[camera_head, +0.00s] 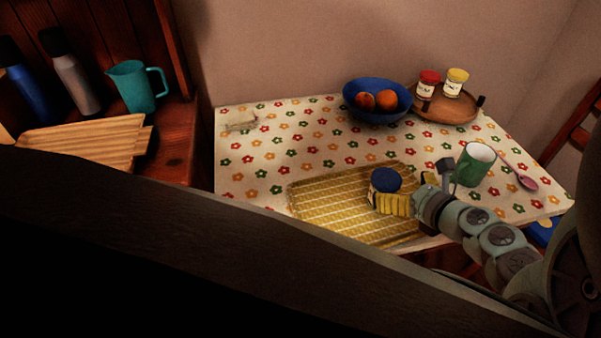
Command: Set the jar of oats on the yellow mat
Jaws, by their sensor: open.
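The jar of oats (386,181), with a dark blue lid, stands upright on the yellow mat (325,195), toward the mat's right side. The mat lies flat on the flower-patterned tablecloth. My gripper (391,204) is open at the jar, reaching in from the right with its yellow fingers low beside it. One finger lies in front of the jar and hides part of its lower body. I cannot tell whether the fingers touch the jar.
A green mug (474,166) stands close to the right of my gripper, with a pink spoon (524,179) beyond it. A blue bowl of fruit (377,112) and a round wooden tray (446,108) with two small jars are at the back. The table's left side is mostly clear.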

